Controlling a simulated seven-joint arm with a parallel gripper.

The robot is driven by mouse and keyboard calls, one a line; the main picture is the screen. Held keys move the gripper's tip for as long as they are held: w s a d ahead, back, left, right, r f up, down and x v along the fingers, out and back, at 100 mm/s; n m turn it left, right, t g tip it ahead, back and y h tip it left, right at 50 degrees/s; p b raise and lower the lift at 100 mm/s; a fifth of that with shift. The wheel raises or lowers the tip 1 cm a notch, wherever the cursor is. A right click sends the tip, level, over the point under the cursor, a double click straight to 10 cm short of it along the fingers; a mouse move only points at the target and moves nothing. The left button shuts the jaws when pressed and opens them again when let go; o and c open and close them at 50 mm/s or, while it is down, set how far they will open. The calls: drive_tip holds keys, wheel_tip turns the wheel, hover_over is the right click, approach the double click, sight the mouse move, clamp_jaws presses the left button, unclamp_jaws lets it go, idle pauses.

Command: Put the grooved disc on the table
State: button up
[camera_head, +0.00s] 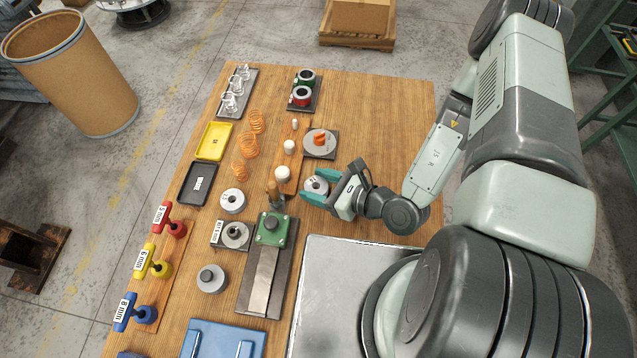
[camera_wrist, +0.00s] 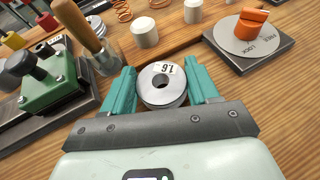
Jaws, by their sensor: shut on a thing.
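A silver grooved disc (camera_head: 316,183) with a centre hole and a small white number label is between the teal fingers of my gripper (camera_head: 318,188). In the wrist view the disc (camera_wrist: 160,98) sits between both fingertips (camera_wrist: 162,82), and my gripper is shut on it. The disc is over the wooden table (camera_head: 375,100), right of the green-topped coiler block (camera_head: 271,229). I cannot tell whether its underside touches the wood.
A dial plate with an orange knob (camera_head: 320,140) lies behind the gripper. White pegs (camera_head: 283,173) and a wooden handle (camera_head: 273,192) stand to the left. Another metal disc (camera_head: 232,201) lies farther left. Bare wood lies at the back right.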

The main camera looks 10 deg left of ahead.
drive_tip(key=shift+f, duration=0.1)
drive_tip(key=o, duration=1.4)
drive_tip(key=shift+c, duration=0.2)
drive_tip(key=v, duration=1.2)
drive_tip(key=shift+r, duration=0.2)
